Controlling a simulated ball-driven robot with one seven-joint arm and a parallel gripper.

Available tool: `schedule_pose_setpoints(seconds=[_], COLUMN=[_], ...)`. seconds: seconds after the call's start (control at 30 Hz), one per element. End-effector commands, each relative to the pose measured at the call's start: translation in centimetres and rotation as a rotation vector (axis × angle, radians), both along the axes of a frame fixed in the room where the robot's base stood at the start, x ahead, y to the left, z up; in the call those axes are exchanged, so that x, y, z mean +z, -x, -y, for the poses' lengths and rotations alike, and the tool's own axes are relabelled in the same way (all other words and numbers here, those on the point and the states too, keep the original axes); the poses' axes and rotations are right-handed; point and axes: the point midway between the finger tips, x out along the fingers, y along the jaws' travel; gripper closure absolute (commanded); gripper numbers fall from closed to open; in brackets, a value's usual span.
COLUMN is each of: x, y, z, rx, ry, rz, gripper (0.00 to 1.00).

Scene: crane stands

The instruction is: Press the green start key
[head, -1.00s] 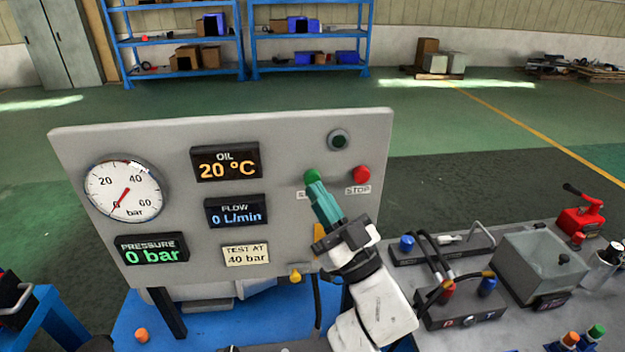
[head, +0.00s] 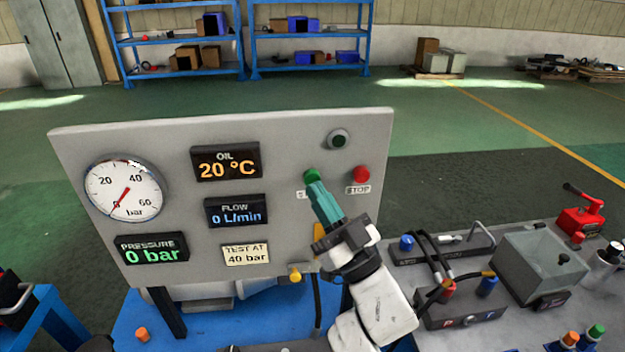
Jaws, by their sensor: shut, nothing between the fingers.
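The green start key (head: 311,174) is on the upright grey panel (head: 285,150), left of the red stop key (head: 361,174). Its label below is mostly covered by my gripper. My gripper (head: 314,192) is shut and empty, with teal fingers pointing up at the panel. The fingertips overlap the lower edge of the green key in the picture. I cannot tell whether they touch it. The round dark lamp (head: 338,139) above the keys looks unlit. The displays read oil 20 °C, flow 0 L/min (head: 236,211) and pressure 0 bar (head: 152,248).
A round gauge (head: 124,190) on the panel's left points near 0. A yellow knob (head: 295,274) sits at the panel's lower edge. Open floor lies behind the panel.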

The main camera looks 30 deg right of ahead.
Motion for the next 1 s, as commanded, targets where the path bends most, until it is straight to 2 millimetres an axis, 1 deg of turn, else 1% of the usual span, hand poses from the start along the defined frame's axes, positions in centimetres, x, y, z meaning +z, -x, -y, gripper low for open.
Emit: schedule_pose_setpoints(seconds=[0.5, 0.8, 1.0], x=[0.03, 0.14, 0.03], y=[-0.02, -0.77, -0.80], z=[0.01, 0.27, 0.27], rx=[0.000, -0.001, 0.000], ry=[0.000, 0.000, 0.000], rz=[0.000, 0.000, 0.000], gripper=[1.00, 1.00, 1.00])
